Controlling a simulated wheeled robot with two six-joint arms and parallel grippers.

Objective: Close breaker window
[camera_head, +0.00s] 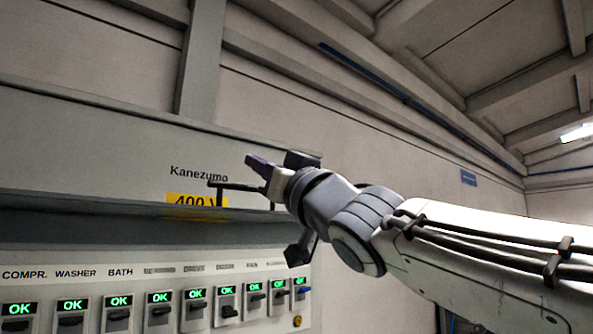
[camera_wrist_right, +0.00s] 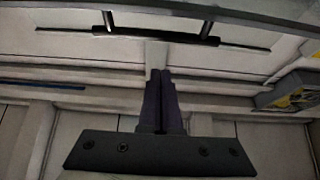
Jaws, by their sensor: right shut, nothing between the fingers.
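The breaker window (camera_head: 90,155) is a wide grey cover, standing raised above the exposed row of breakers in the head view. My right gripper (camera_head: 257,163), with dark purple fingers, is shut and empty near the handle. In the wrist view its fingertips (camera_wrist_right: 160,73) point toward the bar, with a visible gap in the picture. My left gripper is out of view.
Below the cover is the breaker panel (camera_head: 140,263), with several switches (camera_head: 118,315) and green OK displays. A grey wall post (camera_head: 200,60) rises behind the cabinet. A small blue sign (camera_head: 468,177) is on the far wall. The space right of the cabinet looks clear apart from my arm.

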